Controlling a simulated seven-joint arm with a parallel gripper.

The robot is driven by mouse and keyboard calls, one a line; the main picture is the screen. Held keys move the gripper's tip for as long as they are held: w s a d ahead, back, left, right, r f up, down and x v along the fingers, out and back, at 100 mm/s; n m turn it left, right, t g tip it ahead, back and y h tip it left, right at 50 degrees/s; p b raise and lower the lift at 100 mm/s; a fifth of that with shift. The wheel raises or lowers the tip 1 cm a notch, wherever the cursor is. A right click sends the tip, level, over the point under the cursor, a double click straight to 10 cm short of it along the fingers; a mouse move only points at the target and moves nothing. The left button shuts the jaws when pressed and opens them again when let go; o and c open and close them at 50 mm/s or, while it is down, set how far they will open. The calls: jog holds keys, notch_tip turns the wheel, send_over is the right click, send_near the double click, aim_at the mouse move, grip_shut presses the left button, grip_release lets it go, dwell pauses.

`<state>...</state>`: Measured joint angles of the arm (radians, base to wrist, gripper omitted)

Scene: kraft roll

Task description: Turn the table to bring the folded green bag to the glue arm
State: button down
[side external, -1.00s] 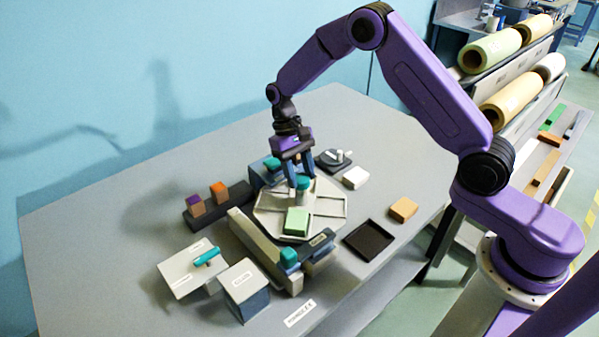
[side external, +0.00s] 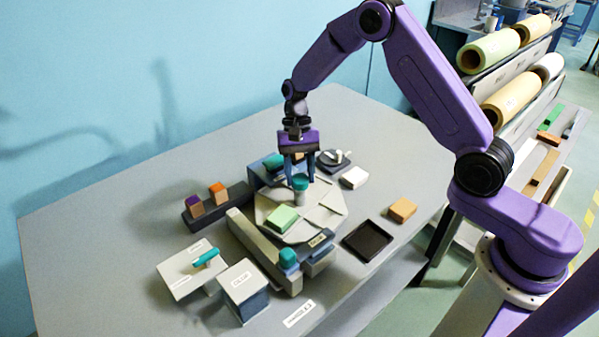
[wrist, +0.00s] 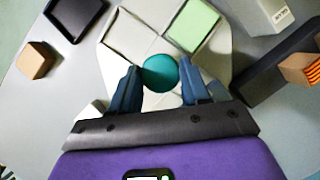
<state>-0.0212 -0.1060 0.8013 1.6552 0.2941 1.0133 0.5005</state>
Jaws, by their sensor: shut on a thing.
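The round pale table (side external: 325,218) has ridges dividing its top into sections and a teal knob (side external: 300,184) at its middle. The folded green bag (side external: 282,218) lies on the table's front-left part. It also shows at the top of the wrist view (wrist: 194,24). My gripper (side external: 300,179) points down and is shut on the teal knob, which sits between its fingers in the wrist view (wrist: 160,73). A box labelled GLUE (side external: 243,281) stands at the front left. I cannot tell for sure which part is the glue arm.
A long grey bar (side external: 255,248) runs along the table's left, near a teal-topped block (side external: 288,260). A panel with a teal handle (side external: 190,268) stands further left. A dark tray (side external: 367,241) and a tan block (side external: 402,209) lie to the right.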

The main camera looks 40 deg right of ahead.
jog(key=shift+w+r+m, duration=0.1)
jog(key=shift+m, duration=0.5)
jog(key=shift+d+m+t+y, duration=0.1)
jog(key=shift+m+t+y, duration=0.2)
jog(key=shift+m, duration=0.2)
jog(key=c, duration=0.5)
grip_release()
jog(key=shift+c, duration=0.2)
jog(key=v, duration=1.7)
jog(key=shift+r, duration=0.2)
